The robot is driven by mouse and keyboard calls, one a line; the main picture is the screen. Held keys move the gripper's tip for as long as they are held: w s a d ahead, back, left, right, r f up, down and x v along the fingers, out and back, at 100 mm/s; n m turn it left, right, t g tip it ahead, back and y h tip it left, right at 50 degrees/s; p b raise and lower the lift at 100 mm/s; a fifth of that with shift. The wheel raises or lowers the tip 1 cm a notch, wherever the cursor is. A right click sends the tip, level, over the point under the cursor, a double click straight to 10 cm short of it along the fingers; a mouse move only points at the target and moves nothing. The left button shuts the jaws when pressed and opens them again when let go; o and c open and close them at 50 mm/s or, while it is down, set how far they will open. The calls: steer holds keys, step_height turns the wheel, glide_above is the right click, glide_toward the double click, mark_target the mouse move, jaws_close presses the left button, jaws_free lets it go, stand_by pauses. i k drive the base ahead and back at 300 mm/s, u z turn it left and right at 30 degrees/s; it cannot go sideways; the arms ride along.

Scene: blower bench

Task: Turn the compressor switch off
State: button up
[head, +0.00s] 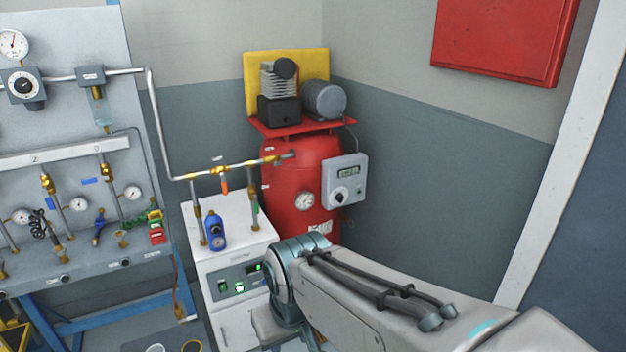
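The compressor (290,172) is a red upright tank with a motor and a finned pump head on its red top plate. It stands in the room's corner. A grey control box (357,170) is fixed to its right side. The box has a small display and a black rotary switch (340,196) on its face. The exact setting of the switch is too small to tell. My arm reaches in from the lower right, in front of and below the compressor. My gripper's fingers are not visible; nothing shows at the switch.
A pipe (165,130) runs from the tank to a grey panel (70,110) of gauges and valves. A red wall box (505,40) hangs at upper right.

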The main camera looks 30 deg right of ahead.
mark_target(339, 198)
steer(key=z, duration=0.5)
steer(key=i, duration=2)
steer(key=u, duration=0.35)
